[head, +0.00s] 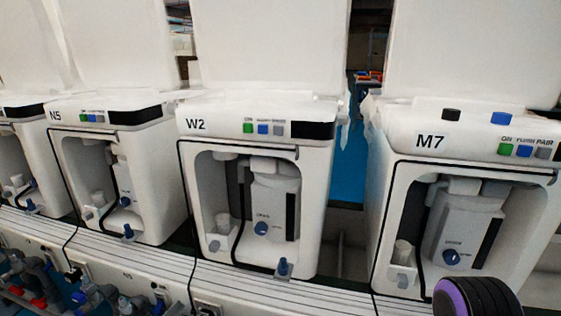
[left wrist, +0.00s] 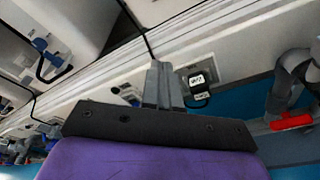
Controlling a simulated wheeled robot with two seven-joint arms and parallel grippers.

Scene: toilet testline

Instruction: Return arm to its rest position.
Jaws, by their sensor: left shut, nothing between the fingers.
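My left gripper (left wrist: 163,84) shows in the left wrist view, with grey fingers together and nothing between them. Its fingers point toward a white rail (left wrist: 222,52), in front of a black plug with white labels (left wrist: 196,84). I cannot tell whether the fingertips touch the rail. In the head view, a black ribbed part with a purple edge, mine, shows at the bottom right below the unit marked M7 (head: 465,139). The gripper's fingers are not visible there. My right gripper is in neither view.
A row of white test units stands on a rail, among them W2 (head: 255,105) and N5 (head: 100,108), with raised white lids. Black cables hang down their fronts. Pipes with red handles (left wrist: 292,122) are at the right in the left wrist view. Blue floor shows beyond.

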